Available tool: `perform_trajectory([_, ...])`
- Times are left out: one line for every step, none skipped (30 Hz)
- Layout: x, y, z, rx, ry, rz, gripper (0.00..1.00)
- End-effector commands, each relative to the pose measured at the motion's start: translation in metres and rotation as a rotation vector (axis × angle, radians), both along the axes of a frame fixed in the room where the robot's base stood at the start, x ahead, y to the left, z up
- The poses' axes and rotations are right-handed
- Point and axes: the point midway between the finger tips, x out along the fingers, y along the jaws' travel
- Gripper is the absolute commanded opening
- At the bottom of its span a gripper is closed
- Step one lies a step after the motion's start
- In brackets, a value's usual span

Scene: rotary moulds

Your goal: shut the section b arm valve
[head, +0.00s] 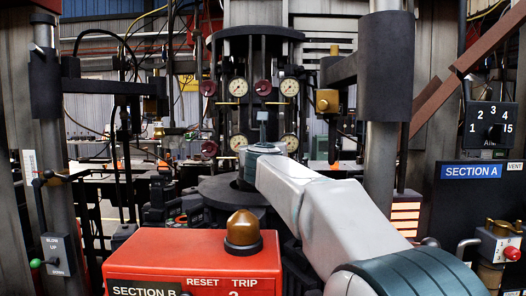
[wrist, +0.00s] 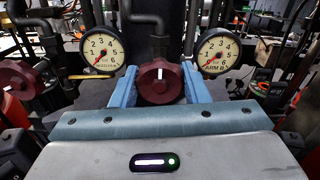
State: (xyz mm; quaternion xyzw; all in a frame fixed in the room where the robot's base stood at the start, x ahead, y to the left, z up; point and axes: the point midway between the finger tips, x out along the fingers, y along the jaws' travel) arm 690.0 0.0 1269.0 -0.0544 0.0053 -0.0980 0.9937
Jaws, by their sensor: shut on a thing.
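A dark red round valve knob (wrist: 160,84) with a white mark pointing up sits in the middle of the wrist view, on a dark pipe. My gripper (wrist: 160,78) is shut on this knob, with one blue finger on each side. To its right is a round gauge marked ARM B (wrist: 217,52), its needle pointing to the lower left. A second gauge (wrist: 102,51) is to the left, also with its needle low. In the head view my gripper (head: 263,128) is at the central column; the knob it holds is hidden there.
Another dark red knob (wrist: 18,80) is at the left of the wrist view. In the head view, upper gauges (head: 238,87) and knobs (head: 208,88) are on the column. A red SECTION B box (head: 195,262) with an amber dome stands in front. A SECTION A panel (head: 472,171) is right.

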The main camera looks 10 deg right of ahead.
Motion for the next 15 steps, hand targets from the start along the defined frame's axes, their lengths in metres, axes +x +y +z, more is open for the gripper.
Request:
perform_trajectory([0.0001, 0.0007, -0.0003, 0.004, 0.0, 0.001, 0.19])
perform_trajectory([0.0001, 0.0007, -0.0003, 0.004, 0.0, 0.001, 0.19])
perform_trajectory([0.0001, 0.0007, -0.0003, 0.004, 0.0, 0.001, 0.19])
perform_trajectory([0.0001, 0.0007, -0.0003, 0.004, 0.0, 0.001, 0.19])
perform_trajectory([0.0001, 0.0007, -0.0003, 0.004, 0.0, 0.001, 0.19])
perform_trajectory([0.0001, 0.0007, -0.0003, 0.004, 0.0, 0.001, 0.19])
perform_trajectory([0.0001, 0.0007, -0.0003, 0.004, 0.0, 0.001, 0.19])
perform_trajectory([0.0001, 0.0007, -0.0003, 0.004, 0.0, 0.001, 0.19])
perform_trajectory([0.0001, 0.0007, -0.0002, 0.004, -0.001, 0.001, 0.19])
perform_trajectory([0.0001, 0.0007, -0.0002, 0.003, 0.0, 0.001, 0.5])
perform_trajectory([0.0001, 0.0007, -0.0002, 0.003, 0.0, 0.001, 0.58])
perform_trajectory([0.0001, 0.0006, -0.0002, 0.003, 0.0, 0.001, 0.63])
perform_trajectory([0.0001, 0.0006, -0.0002, 0.002, 0.0, 0.001, 0.63])
perform_trajectory([0.0001, 0.0005, -0.0002, 0.002, 0.0, 0.001, 0.63])
perform_trajectory([0.0001, 0.0004, -0.0001, 0.002, 0.0, 0.001, 0.63])
